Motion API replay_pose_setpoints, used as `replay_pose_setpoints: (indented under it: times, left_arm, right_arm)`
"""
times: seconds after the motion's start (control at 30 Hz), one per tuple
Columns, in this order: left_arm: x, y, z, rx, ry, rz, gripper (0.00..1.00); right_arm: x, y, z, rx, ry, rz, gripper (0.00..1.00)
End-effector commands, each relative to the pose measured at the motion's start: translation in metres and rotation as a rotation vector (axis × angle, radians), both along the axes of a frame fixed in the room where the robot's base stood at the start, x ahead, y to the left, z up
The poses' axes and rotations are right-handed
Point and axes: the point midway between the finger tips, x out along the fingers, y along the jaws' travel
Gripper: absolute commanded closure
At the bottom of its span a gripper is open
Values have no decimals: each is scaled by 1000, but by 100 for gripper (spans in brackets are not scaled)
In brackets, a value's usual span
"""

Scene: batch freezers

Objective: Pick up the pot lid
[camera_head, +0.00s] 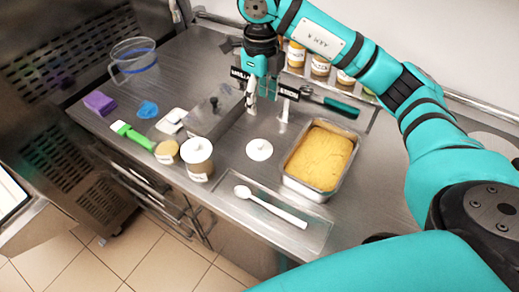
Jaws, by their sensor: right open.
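A small white round lid (259,150) lies flat on the steel counter in the middle of the view, left of the cake tin. A white-and-brown tub (197,158) stands to its left, with a white top. A small tan round piece (167,152) with a pale label is beside the tub. I cannot tell for certain which round piece is the pot lid. My right gripper (267,113) points down above the counter, behind the white lid and apart from it. Its fingers are spread, with nothing seen between them. My left gripper is not in view.
A metal tin of yellow cake (320,157) stands right of the lid. A white spoon (270,207) lies in front. A steel box (215,113) is left of my gripper. A clear jug (134,62), purple block (99,103) and green-handled spatula (132,135) are farther left. Jars (320,65) line the back.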

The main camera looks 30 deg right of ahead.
Motion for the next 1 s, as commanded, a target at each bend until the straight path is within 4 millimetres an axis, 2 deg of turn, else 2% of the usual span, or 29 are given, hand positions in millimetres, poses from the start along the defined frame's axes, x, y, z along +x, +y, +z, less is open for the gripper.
replay_pose_setpoints:
  times: [0.03, 0.13, 0.4, 0.67, 0.83, 1.0]
  left_arm:
    - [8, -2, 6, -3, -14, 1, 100]
    - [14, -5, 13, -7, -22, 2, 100]
    - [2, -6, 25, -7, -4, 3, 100]
    - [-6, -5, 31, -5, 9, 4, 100]
    - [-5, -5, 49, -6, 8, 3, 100]
    - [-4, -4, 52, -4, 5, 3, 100]
  right_arm:
    - [-2, 0, -10, 0, 8, 1, 51]
    - [-2, 0, -32, -1, 8, 1, 51]
    - [-1, 0, -85, 0, 6, 0, 51]
    - [-1, 1, -104, 1, 3, 1, 51]
    - [-2, 3, -127, 1, 7, 1, 51]
    - [-1, 3, -149, 1, 2, 1, 51]
